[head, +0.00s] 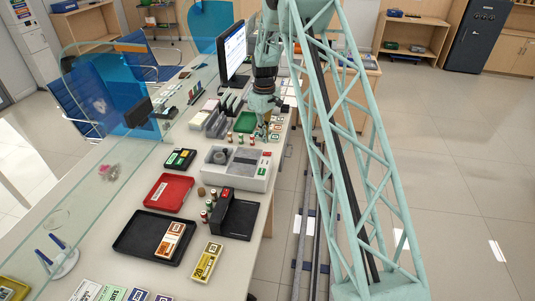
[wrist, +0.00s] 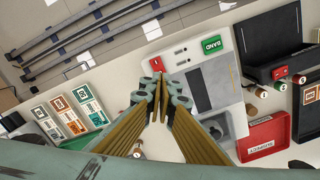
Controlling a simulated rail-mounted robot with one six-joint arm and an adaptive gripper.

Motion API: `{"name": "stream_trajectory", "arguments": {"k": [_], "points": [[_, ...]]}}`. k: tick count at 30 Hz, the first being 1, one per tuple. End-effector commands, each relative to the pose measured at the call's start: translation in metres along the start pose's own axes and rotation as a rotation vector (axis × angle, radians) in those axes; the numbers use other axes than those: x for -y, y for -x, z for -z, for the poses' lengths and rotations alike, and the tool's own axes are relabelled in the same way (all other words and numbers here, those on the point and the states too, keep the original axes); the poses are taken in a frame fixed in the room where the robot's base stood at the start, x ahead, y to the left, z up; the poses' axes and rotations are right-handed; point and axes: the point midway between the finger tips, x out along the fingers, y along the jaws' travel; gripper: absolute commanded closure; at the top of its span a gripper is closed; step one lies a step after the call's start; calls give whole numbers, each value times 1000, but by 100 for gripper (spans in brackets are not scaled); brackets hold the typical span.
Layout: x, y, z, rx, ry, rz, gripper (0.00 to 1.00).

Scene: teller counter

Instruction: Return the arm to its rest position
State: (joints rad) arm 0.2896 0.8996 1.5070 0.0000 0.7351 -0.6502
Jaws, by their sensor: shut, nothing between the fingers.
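My gripper (head: 262,128) hangs from my arm over the right edge of the counter (head: 82,202), past the far side of the grey box. In the wrist view, my gripper (wrist: 158,88) points down at the counter with its fingers together and nothing between them. The grey box (head: 238,178) is apart from the fingers in the head view. It also shows just beyond the fingertips in the wrist view (wrist: 228,85).
A red tray (head: 168,192), black tray (head: 136,240) and black holder (head: 236,214) stand nearer on the counter. A green tray (head: 245,122) and monitor (head: 232,52) are close to my arm. A glass screen (head: 118,150) runs along the left. Floor (head: 455,180) at right is clear.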

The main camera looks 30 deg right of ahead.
Motion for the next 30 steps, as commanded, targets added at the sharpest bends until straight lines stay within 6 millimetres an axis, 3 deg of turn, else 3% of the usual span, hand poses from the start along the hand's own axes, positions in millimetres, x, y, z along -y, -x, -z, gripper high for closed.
{"name": "stream_trajectory", "arguments": {"k": [12,17,23,30], "points": [[0,0,0,0,0,0,100],[4,9,0,-4,-3,-3,100],[16,36,-3,-13,-13,-10,100],[38,79,-11,-28,-32,-20,100]]}}
